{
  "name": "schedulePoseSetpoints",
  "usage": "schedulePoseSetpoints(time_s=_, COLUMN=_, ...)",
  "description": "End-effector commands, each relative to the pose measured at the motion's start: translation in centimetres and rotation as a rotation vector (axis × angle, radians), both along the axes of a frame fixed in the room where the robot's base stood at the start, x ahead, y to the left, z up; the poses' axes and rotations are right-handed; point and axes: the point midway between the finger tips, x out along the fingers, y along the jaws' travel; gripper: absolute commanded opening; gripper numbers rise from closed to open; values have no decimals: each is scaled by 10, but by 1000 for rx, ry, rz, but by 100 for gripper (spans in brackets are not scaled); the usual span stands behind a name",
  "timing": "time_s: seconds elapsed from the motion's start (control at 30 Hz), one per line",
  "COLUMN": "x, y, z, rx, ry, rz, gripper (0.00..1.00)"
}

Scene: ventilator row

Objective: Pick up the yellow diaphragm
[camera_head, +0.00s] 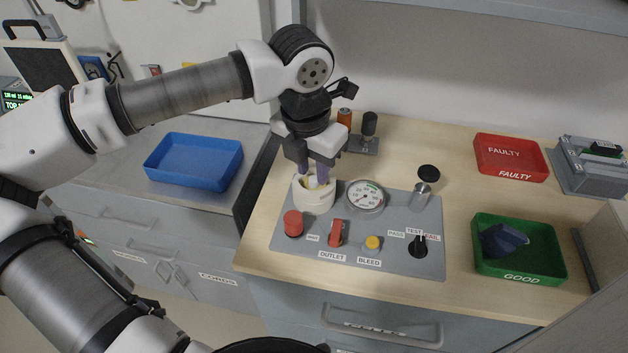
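My gripper (311,178) points down into a cream round cup (314,200) at the back left of the grey test panel. Its two fingers stand apart, with their tips inside the cup's rim. A small pale piece shows between the tips, and a little yellow shows inside the cup beside them. This may be the yellow diaphragm, but it is mostly hidden by the fingers and the rim. I cannot tell whether the fingers touch it.
The grey panel (300,264) carries a gauge (365,197), red knob (293,223), red lever, yellow bleed button (373,243) and black selector. A red FAULTY tray (511,174) and green GOOD tray (519,278) holding a dark blue piece stand right. A blue tray (194,187) is left.

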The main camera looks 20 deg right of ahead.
Motion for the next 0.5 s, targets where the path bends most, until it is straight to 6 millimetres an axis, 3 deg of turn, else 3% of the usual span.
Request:
schedulePoseSetpoints(time_s=0.13, x=1, y=-2, z=-17, rx=0, ry=1, rz=-1, gripper=27)
schedulePoseSetpoints(time_s=0.4, x=1, y=-3, z=-21, rx=-1, ry=-1, rz=-1, gripper=27)
schedulePoseSetpoints(time_s=0.5, x=1, y=-2, z=-21, rx=-1, ry=-1, rz=-1, gripper=16)
